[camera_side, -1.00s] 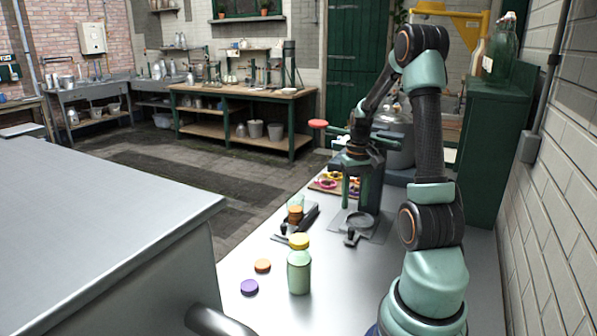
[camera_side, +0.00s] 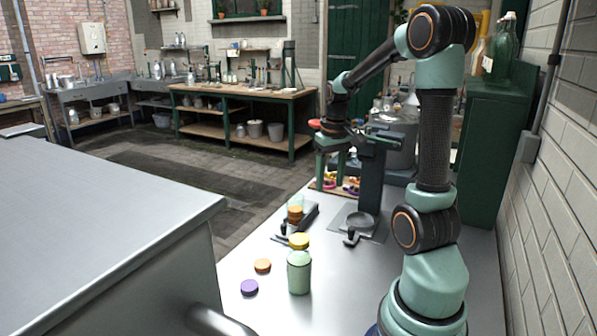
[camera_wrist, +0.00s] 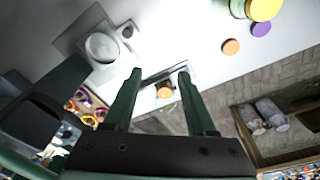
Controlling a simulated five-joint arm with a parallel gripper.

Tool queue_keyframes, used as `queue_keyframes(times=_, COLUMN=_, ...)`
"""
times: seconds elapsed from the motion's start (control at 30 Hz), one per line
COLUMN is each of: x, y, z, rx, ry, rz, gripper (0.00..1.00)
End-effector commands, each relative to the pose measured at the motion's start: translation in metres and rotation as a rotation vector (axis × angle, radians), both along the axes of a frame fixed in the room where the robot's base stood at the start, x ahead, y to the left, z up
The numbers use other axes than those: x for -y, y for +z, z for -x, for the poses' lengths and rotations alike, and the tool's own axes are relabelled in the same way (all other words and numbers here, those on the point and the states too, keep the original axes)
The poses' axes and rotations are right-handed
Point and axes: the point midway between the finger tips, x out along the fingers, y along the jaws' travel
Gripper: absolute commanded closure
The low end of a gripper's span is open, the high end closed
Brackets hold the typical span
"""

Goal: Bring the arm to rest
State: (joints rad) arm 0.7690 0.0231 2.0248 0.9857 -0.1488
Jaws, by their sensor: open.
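My gripper (camera_side: 331,170) hangs at the end of my raised arm, above the bench and its far-side fittings. Its two green fingers are apart. In the wrist view the gripper (camera_wrist: 159,74) is also open, with nothing held between the fingers. A small orange-topped jar (camera_wrist: 165,91) shows between the fingertips in that view, down on the bench; in the side view the jar (camera_side: 295,214) stands to the left of and below the gripper.
A green bottle with a yellow top (camera_side: 299,272) stands on the near bench, beside an orange disc (camera_side: 263,266) and a purple disc (camera_side: 249,287). A round grey dish (camera_side: 360,222) sits on a plate. A dark green cabinet (camera_side: 490,160) stands at right.

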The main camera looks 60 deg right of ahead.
Motion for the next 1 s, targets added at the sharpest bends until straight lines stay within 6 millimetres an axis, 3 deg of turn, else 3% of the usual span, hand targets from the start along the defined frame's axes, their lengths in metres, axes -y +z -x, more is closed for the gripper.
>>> queue_keyframes(times=0.03, x=-0.027, y=0.012, z=-0.013, rx=0.032, ry=0.068, rz=0.027, gripper=0.43)
queue_keyframes(times=0.2, x=-0.107, y=0.037, z=-0.034, rx=0.129, ry=0.247, rz=0.080, gripper=0.43)
queue_keyframes(times=0.4, x=-0.193, y=0.054, z=-0.034, rx=0.257, ry=0.447, rz=0.109, gripper=0.43)
queue_keyframes(times=0.5, x=-0.225, y=0.057, z=-0.028, rx=0.312, ry=0.526, rz=0.110, gripper=0.43)
queue_keyframes(times=0.7, x=-0.256, y=0.059, z=-0.019, rx=0.371, ry=0.609, rz=0.105, gripper=0.43)
queue_keyframes(times=1.0, x=-0.259, y=0.059, z=-0.017, rx=0.377, ry=0.617, rz=0.104, gripper=0.43)
